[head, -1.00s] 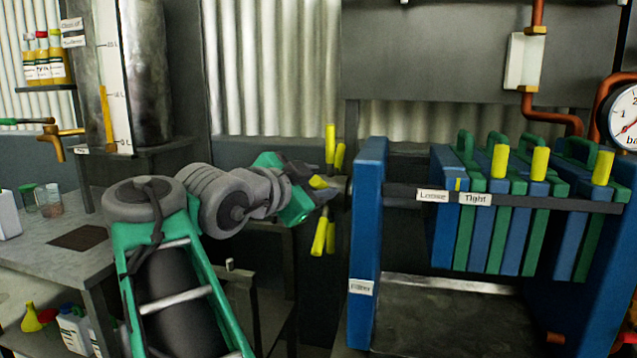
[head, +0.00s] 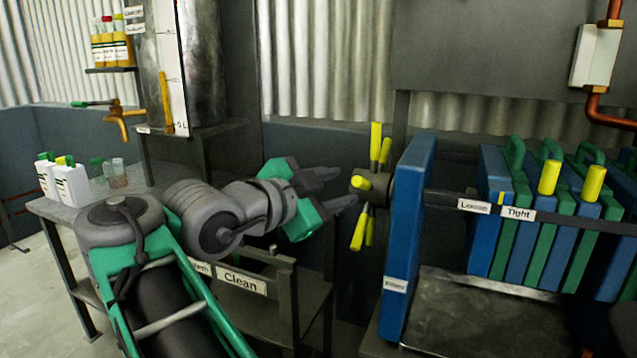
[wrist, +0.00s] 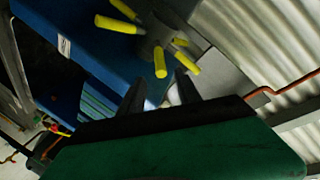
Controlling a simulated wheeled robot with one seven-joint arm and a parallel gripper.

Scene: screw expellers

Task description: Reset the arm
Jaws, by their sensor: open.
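My gripper (head: 338,190) is in the middle of the head view, at the end of my green and grey arm. Its two dark fingers are apart with nothing between them. They point right toward the hub of a handwheel (head: 372,186) with several yellow handles, on the left end of the blue filter press (head: 408,235). A gap shows between the fingertips and the handwheel. In the wrist view the fingers (wrist: 160,92) stand apart, with the handwheel (wrist: 157,40) beyond them.
A grey table (head: 60,208) with white bottles (head: 70,185) stands at the left. A tank (head: 198,65) with a brass tap is behind it. A low frame labelled Clean (head: 240,281) is under my arm. Green and blue plates (head: 530,215) fill the press at the right.

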